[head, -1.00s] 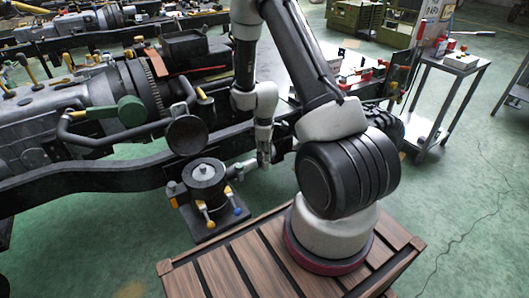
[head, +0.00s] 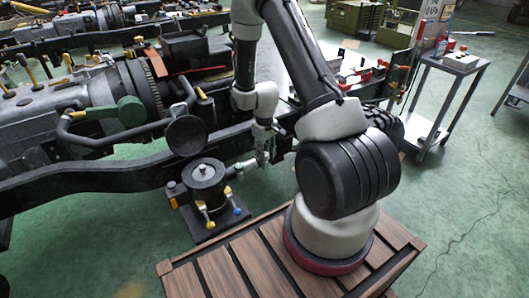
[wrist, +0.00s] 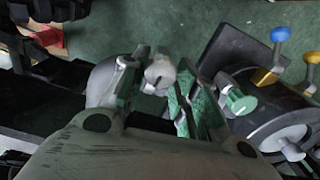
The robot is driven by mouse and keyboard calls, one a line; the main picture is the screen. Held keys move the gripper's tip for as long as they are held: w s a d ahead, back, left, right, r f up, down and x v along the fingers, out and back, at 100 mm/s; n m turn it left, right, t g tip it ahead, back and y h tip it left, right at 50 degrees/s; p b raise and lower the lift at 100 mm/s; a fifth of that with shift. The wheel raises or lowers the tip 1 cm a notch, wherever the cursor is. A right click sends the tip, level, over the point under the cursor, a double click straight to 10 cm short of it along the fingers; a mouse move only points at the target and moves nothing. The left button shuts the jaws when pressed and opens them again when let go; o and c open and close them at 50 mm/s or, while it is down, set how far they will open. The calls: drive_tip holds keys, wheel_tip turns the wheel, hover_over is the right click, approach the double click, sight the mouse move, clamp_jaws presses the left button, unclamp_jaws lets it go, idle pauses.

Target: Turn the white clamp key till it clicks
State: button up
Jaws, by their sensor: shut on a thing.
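The white clamp key (wrist: 160,72) shows as a pale rounded piece between my fingers in the wrist view. My gripper (wrist: 157,85) is shut on it, and the fingers hide part of it. In the head view my gripper (head: 264,158) points down, just right of the dark round clamp body (head: 204,173). A pale stub (head: 246,165) reaches from the clamp's side toward my fingertips. Whether the key has clicked cannot be seen.
The dark chassis rail (head: 95,185) runs behind the clamp. A wooden-topped platform (head: 225,268) lies in front.

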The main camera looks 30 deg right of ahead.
drive_tip(key=shift+m, duration=1.6)
drive_tip(key=o, duration=1)
wheel_tip(320, 180, up, 12)
